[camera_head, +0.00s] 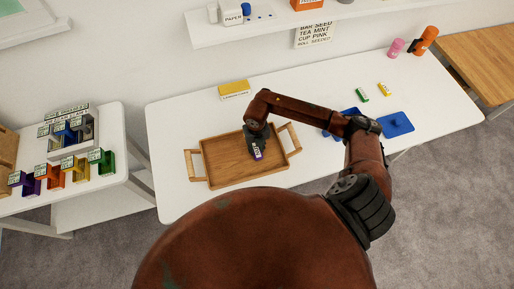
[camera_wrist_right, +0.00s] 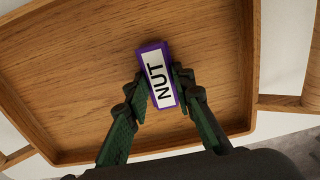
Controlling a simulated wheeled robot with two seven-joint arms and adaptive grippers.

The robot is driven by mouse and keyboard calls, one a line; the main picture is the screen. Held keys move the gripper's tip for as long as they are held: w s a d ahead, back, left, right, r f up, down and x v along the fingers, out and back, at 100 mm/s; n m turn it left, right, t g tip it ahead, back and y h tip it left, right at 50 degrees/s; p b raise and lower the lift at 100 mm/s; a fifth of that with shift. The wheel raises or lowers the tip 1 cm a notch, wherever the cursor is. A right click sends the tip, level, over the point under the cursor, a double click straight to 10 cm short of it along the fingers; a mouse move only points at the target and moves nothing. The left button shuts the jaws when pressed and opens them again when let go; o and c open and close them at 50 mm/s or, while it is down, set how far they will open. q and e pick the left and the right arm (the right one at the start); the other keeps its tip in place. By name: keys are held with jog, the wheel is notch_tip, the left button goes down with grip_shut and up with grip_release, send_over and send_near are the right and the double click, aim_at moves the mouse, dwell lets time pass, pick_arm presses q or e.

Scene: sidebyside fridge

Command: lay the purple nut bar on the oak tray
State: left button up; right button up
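The purple nut bar (camera_wrist_right: 155,62) has a white label reading NUT. In the wrist view it sits between the two fingers of my right gripper (camera_wrist_right: 160,82), which is shut on its sides. The head view shows my right gripper (camera_head: 256,143) over the oak tray (camera_head: 222,167), with the nut bar (camera_head: 257,154) showing just below it. The wrist view shows the tray's wooden floor (camera_wrist_right: 80,75) behind the bar. I cannot tell whether the bar touches that floor. The tray is otherwise empty. My left gripper is not in view.
A yellow box (camera_head: 234,89) stands behind the tray. Blue mats (camera_head: 396,126) and small green (camera_head: 362,94) and yellow (camera_head: 384,89) bars lie to the right. Pink (camera_head: 396,47) and orange (camera_head: 426,38) cylinders stand at the far right. A side table (camera_head: 85,200) holds coloured bins.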

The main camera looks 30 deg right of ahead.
aim_at(256, 150)
jog(key=o, duration=0.4)
jog(key=shift+c, duration=0.2)
jog(key=shift+r, duration=0.15)
notch_tip(256, 150, up, 12)
dwell(0.4)
